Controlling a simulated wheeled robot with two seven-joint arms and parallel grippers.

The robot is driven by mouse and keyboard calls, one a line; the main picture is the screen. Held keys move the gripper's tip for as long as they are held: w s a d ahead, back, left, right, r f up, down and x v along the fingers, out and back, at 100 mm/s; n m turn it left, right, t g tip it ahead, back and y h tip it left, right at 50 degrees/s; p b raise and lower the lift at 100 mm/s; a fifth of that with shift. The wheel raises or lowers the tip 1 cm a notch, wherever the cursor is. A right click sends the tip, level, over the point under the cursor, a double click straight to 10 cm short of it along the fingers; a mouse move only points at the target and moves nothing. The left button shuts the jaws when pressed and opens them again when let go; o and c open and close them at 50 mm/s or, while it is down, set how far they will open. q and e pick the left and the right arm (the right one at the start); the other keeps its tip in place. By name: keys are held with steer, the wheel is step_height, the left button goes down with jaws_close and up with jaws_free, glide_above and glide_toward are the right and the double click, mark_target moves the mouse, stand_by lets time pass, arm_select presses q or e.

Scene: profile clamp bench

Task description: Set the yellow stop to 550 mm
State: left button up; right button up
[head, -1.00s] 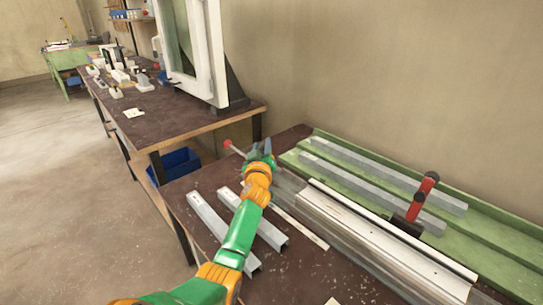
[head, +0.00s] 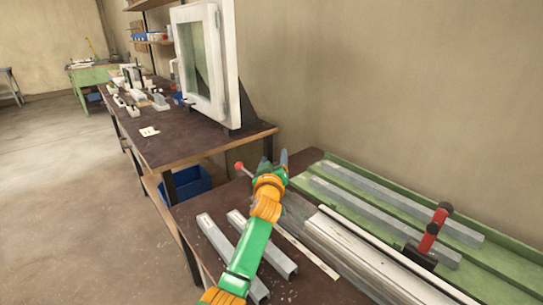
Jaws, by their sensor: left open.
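My left gripper (head: 274,163) is in the head view at the far left end of the profile clamp bench. Its grey fingers point away from me and are apart, with nothing seen between them. A rod with a red ball knob (head: 238,166) sticks out just left of the gripper. A long pale metal rail (head: 365,255) runs from near the gripper towards the lower right. I cannot make out a yellow stop; my gripper and wrist cover the rail's far end. No scale marks are readable. My right gripper is not in view.
A red-handled clamp (head: 433,232) stands beside the rail. Grey profiles lie on a green tray (head: 508,263) at right and on the dark bench top at left. A second table (head: 185,138) carries a white window frame (head: 209,65); a blue bin (head: 190,184) sits below.

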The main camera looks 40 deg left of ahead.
arm_select(q)
steer(key=s+d+r, duration=0.8)
steer(key=s, duration=0.1)
steer(key=shift+d, duration=0.15)
steer(key=shift+s, duration=0.1)
